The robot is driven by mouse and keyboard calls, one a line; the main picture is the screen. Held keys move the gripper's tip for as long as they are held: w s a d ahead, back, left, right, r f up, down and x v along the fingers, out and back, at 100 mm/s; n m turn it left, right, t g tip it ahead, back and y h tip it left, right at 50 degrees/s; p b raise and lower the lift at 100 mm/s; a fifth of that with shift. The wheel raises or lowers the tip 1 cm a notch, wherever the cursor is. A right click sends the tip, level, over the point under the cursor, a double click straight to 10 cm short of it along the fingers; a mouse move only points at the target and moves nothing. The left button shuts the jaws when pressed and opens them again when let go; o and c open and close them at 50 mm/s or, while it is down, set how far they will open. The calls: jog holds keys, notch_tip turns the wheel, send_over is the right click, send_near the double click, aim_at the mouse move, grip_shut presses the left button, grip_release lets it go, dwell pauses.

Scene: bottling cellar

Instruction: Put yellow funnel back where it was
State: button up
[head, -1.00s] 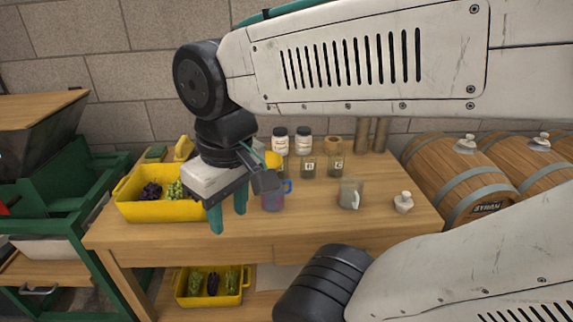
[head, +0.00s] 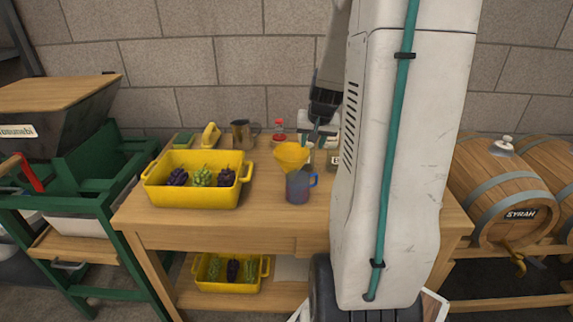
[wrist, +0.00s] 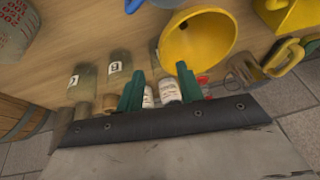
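A yellow crate (head: 195,200) of grapes stands left on the table (head: 260,222). A metal jug (head: 242,135) and yellow scoop (head: 210,136) stand behind. Labelled glass jars (wrist: 85,82) are left of the fingers. My arm hides the table's right part. Barrels (head: 500,198) stand right.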

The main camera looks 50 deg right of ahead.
aim_at(292, 166)
jog(key=x, duration=0.4)
jog(key=a+x, duration=0.1)
jog(key=x, duration=0.1)
jog(key=shift+w+d+f, duration=0.15)
jog(key=shift+w+f, duration=0.1)
jog(key=shift+f, duration=0.15)
grip_shut()
